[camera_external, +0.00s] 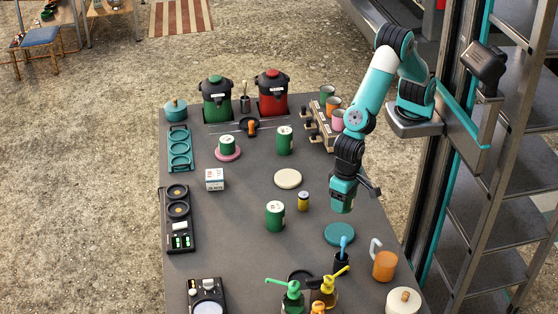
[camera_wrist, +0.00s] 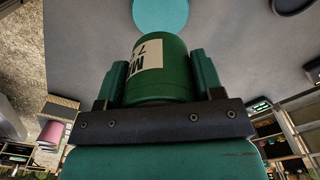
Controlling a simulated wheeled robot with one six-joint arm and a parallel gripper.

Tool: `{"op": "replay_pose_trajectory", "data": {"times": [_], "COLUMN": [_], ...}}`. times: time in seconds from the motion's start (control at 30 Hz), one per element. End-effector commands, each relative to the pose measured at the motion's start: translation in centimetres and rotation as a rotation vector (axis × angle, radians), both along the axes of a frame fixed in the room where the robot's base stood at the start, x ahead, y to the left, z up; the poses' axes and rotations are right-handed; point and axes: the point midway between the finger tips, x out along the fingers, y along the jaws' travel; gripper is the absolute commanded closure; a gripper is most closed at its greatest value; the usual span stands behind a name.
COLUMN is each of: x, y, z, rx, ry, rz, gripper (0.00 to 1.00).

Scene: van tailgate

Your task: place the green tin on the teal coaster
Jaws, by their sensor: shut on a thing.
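My gripper (camera_external: 343,193) is shut on a green tin (camera_wrist: 166,80), which fills the space between the two fingers in the wrist view. The tin has a pale label with dark lettering. In the external view the arm hides most of the tin. The teal coaster (camera_external: 339,234) is a flat round disc on the right part of the table, and nothing stands on it. My gripper is held above the table, up-picture from the coaster.
Other green tins stand at mid-table (camera_external: 275,217), farther back (camera_external: 284,141) and on a pink coaster (camera_external: 228,154).

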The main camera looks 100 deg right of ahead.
Motion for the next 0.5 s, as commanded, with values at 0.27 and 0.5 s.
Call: {"op": "replay_pose_trajectory", "data": {"times": [0.27, 0.5], "x": [0.0, 0.0], "y": [-0.1, -0.1], "z": [-5.6, -8.3], "rx": [-0.001, -0.002], "ry": [0.001, 0.002], "rz": [0.000, 0.000], "gripper": [0.66, 0.66]}}
